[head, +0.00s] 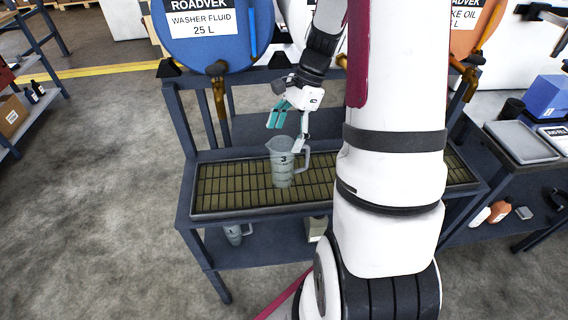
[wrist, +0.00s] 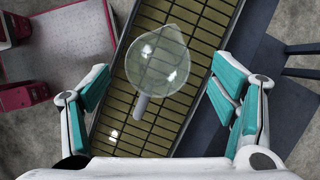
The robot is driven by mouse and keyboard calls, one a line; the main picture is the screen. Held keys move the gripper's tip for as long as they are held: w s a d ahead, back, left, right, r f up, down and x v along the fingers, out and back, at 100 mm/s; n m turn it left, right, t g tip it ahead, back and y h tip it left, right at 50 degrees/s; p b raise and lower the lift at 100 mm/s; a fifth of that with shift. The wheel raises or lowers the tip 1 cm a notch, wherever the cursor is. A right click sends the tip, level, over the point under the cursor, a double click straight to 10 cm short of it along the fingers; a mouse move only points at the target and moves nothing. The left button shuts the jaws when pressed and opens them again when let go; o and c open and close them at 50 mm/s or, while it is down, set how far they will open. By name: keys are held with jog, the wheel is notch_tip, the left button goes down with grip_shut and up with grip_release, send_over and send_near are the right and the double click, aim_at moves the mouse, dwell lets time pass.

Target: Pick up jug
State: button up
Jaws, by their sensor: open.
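The jug (head: 284,163) is clear and marked with a 3. It stands upright on the grated tray (head: 230,201) of the trolley, with its handle on the right in the head view. The wrist view shows the jug (wrist: 157,62) from above, its spout toward the top and its grey handle pointing down. My gripper (head: 287,128) is at the jug's upper right in the head view. In the wrist view my gripper (wrist: 158,100) is open, with teal finger pads on both sides of the handle region, apart from the jug. Nothing is held.
A blue washer fluid drum (head: 207,45) with a brown tap (head: 218,85) stands behind the tray, and an orange drum (head: 475,25) stands to the right. Another jug (head: 236,233) is on the lower shelf. A side table (head: 525,150) holds a scale and boxes.

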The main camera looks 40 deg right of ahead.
aim_at(273, 172)
jog(key=shift+d+x, duration=0.1)
jog(key=shift+x, duration=1.6)
jog(key=shift+d+x, duration=0.15)
jog(key=shift+x, duration=1.6)
jog(key=shift+s+f, duration=0.1)
jog(key=shift+s, duration=0.1)
jog(key=shift+c, duration=0.3)
jog(key=c, duration=1.3)
